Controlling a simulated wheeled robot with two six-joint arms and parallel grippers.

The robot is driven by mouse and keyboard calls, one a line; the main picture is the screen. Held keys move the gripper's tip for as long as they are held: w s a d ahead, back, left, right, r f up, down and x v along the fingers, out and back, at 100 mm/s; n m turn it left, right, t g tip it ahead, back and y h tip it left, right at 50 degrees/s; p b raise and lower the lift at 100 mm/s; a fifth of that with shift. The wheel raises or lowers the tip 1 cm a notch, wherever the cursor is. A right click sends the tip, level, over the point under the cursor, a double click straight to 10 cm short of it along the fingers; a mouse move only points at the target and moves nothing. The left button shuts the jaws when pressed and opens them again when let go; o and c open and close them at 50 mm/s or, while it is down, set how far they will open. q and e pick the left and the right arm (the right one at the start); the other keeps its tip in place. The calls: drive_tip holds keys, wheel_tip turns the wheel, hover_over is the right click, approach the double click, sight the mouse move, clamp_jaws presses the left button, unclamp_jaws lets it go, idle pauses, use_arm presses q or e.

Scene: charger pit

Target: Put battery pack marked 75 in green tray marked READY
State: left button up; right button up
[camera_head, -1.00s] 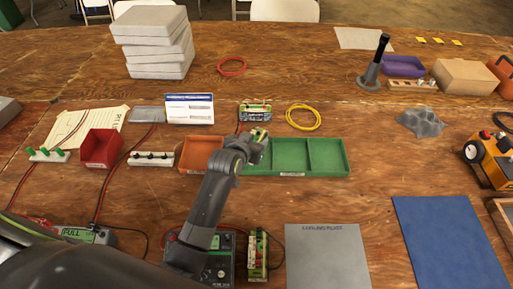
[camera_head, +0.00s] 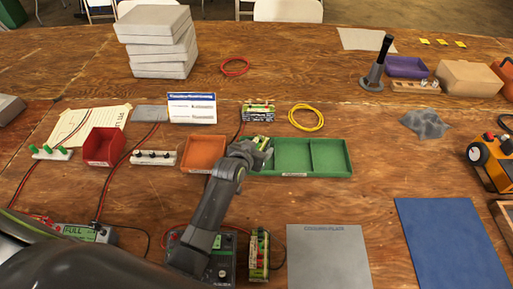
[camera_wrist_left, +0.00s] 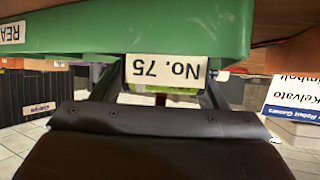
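My left gripper (camera_head: 256,149) is shut on a small green battery pack (camera_head: 262,142) at the left compartment of the green tray (camera_head: 330,172). In the left wrist view, the pack's white label (camera_wrist_left: 166,70) reads "No. 75" upside down, between the two fingers (camera_wrist_left: 160,92). The green tray's wall (camera_wrist_left: 90,32) fills the top of that view, with part of a "REA" label. I cannot tell whether the pack touches the tray floor. The middle and right compartments look empty. My right gripper is out of view.
An orange tray (camera_head: 202,142) stands just left of the green tray. Another battery pack (camera_head: 258,113) stands behind it, and one (camera_head: 260,256) is by the front charger (camera_head: 222,272). A yellow cable coil (camera_head: 306,108) lies behind. A grey plate (camera_head: 330,262) lies in front.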

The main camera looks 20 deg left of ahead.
use_arm(q)
drive_tip(key=shift+r, duration=0.15)
drive_tip(key=v, duration=1.2)
drive_tip(key=shift+p, duration=0.3)
